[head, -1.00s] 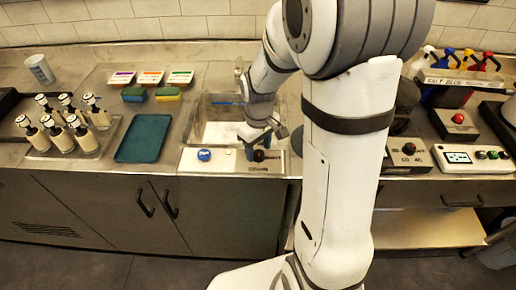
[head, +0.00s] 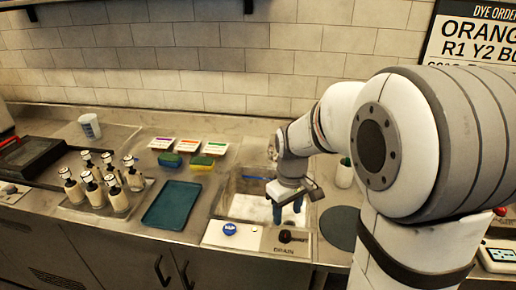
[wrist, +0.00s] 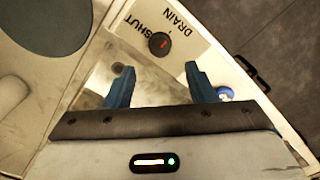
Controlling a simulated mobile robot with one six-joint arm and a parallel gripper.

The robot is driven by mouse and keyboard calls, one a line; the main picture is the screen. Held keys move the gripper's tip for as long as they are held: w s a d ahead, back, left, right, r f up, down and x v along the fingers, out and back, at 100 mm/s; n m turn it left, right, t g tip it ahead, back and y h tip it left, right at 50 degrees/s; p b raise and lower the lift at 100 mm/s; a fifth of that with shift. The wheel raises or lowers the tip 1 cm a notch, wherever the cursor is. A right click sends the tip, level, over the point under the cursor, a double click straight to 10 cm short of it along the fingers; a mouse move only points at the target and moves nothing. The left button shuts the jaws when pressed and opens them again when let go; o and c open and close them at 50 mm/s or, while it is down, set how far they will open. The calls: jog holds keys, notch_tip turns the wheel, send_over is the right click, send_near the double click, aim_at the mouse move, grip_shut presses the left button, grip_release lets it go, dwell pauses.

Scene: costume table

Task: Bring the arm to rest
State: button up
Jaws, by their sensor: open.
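My gripper (head: 288,212) is above the front part of the sink basin (head: 250,207) in the head view. In the wrist view my gripper (wrist: 160,88) shows two blue fingers spread apart with nothing between them. Past the fingertips lies the drain panel (head: 262,240) with a dark round knob (head: 286,236), which also shows in the wrist view (wrist: 159,43), marked DRAIN and SHUT. The knob is apart from the fingers. A blue round button (head: 229,229) sits on the panel's left, and part of it shows by the right finger in the wrist view (wrist: 225,93).
A teal tray (head: 173,205) lies left of the sink. Several pump bottles (head: 100,185) stand further left. Sponges (head: 171,160) and labelled boxes (head: 188,147) are behind the tray.

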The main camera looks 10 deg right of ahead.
jog(key=s+r+m+t, duration=0.3)
jog(key=s+r+m, duration=0.2)
jog(key=s, duration=0.9)
jog(key=shift+a+r, duration=0.2)
jog(key=shift+r, duration=0.4)
